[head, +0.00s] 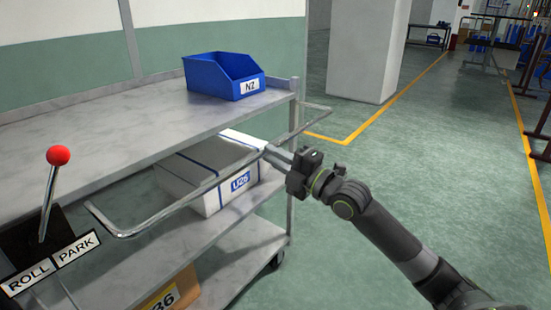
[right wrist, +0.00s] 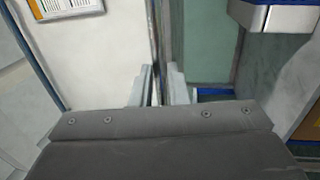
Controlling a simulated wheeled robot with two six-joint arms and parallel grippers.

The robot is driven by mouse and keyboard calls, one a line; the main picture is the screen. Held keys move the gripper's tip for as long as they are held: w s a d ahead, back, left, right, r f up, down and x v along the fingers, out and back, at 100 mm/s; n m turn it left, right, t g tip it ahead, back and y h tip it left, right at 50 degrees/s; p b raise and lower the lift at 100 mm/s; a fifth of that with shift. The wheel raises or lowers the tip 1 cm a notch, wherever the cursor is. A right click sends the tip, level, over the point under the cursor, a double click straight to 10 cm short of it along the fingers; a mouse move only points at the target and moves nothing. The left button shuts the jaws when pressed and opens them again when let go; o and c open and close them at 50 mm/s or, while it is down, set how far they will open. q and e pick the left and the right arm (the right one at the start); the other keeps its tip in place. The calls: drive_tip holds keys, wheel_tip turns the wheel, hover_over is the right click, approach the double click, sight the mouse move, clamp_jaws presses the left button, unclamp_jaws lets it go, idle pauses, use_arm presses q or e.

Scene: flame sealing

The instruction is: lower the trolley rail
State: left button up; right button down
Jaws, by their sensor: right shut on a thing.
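The trolley rail (head: 180,201) is a thin U-shaped metal bar standing out from the front of the grey trolley (head: 130,118), below the edge of its top shelf. My right gripper (head: 274,155) is shut on the rail near its right part. In the right wrist view, the rail (right wrist: 156,45) runs upright between the two fingers (right wrist: 158,90). The bit right between the fingertips is partly hidden. My left gripper is not in view.
A white box marked U26 (head: 210,175) is on the shelf below, behind the rail. A red-knobbed lever (head: 51,195) with ROLL and PARK labels is at left. Floor at right is clear.

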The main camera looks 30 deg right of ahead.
idle(0.3)
drive_tip(key=c, duration=1.4)
unclamp_jaws()
drive_tip(key=shift+w, duration=0.1)
use_arm(q)
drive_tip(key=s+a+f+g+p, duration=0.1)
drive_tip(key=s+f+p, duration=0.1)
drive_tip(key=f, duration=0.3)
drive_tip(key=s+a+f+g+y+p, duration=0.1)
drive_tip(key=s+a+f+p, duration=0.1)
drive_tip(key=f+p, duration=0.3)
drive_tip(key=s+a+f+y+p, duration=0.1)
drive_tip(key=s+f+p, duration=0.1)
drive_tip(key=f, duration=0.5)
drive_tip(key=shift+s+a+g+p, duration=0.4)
drive_tip(key=shift+p, duration=0.3)
use_arm(e)
drive_tip(key=v, duration=1.7)
drive_tip(key=shift+d+f, duration=0.15)
drive_tip(key=shift+d, duration=0.1)
